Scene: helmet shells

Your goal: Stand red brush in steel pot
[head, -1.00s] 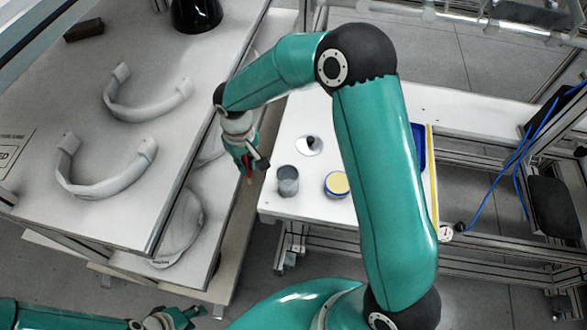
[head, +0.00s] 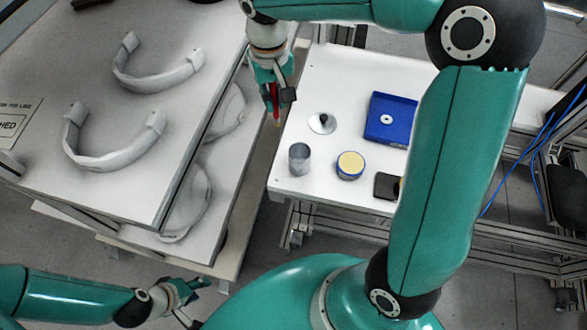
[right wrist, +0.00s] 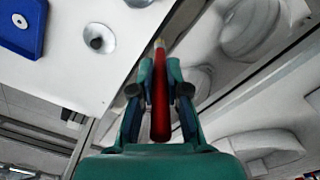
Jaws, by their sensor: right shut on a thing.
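The red brush (right wrist: 160,95) is in the fingers of my right gripper (right wrist: 160,82); its red handle runs between them, with a pale tip at the far end. In the head view the brush (head: 275,103) hangs roughly upright from the right gripper (head: 278,92), above the gap between the shelves and the white table. The steel pot (head: 299,158) is a small grey open cylinder near the table's left front corner, apart from the brush and below it in the picture. My left gripper (head: 184,303) is low at the bottom left, fingers spread and empty.
On the white table (head: 345,80) are a yellow-topped tin (head: 350,165), a round silver lid with a dark knob (head: 322,122), a blue box (head: 390,118) and a dark block (head: 386,185). White curved helmet parts (head: 112,145) lie on the left shelf.

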